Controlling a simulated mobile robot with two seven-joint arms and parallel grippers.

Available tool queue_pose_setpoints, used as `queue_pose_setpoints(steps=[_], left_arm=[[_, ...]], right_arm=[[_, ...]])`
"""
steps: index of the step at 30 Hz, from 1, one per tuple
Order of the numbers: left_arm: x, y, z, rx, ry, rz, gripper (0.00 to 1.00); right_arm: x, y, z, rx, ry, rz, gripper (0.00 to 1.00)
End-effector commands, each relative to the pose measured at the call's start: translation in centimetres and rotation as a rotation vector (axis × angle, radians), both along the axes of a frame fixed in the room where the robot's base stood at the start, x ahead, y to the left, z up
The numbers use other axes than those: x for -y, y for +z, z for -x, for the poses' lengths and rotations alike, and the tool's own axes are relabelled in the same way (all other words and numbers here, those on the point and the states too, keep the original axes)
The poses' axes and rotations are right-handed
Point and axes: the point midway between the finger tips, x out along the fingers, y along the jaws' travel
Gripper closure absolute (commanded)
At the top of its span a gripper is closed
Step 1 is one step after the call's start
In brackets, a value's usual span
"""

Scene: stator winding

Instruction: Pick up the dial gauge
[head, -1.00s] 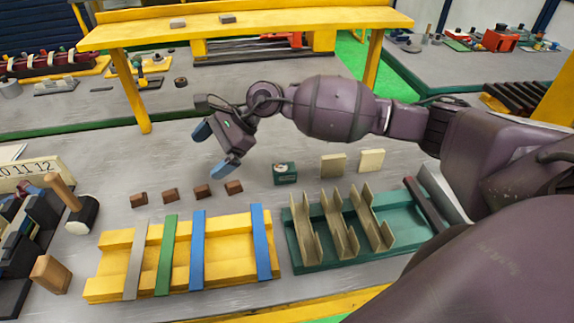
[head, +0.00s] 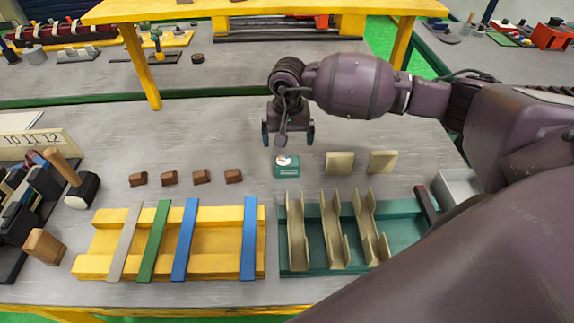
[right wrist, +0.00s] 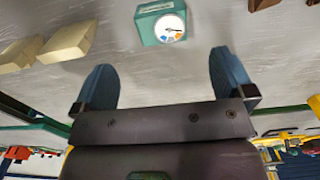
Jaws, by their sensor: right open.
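The dial gauge is a small teal block with a white round dial. In the head view the dial gauge (head: 287,167) stands on the grey table, behind the gap between the yellow and green fixtures. In the right wrist view the dial gauge (right wrist: 161,22) is at the top, beyond the fingertips, its dial showing. My right gripper (head: 288,138) is open and empty, just behind and above the gauge in the head view. Its two blue fingers (right wrist: 163,75) are spread apart in the right wrist view and do not touch the gauge. My left gripper is not in view.
Two beige blocks (head: 340,162) stand right of the gauge. Several brown blocks (head: 201,177) lie to its left. The yellow fixture (head: 215,267) with coloured strips and the green fixture (head: 298,266) with beige channels lie in front. A mallet (head: 82,190) is at left.

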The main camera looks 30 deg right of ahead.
Motion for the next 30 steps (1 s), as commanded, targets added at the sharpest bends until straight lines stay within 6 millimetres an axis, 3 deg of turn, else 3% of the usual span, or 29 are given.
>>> queue_pose_setpoints(steps=[30], left_arm=[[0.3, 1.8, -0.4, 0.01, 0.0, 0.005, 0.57]], right_arm=[[-0.4, -10.6, -0.2, -0.001, 0.005, -0.004, 0.0]])
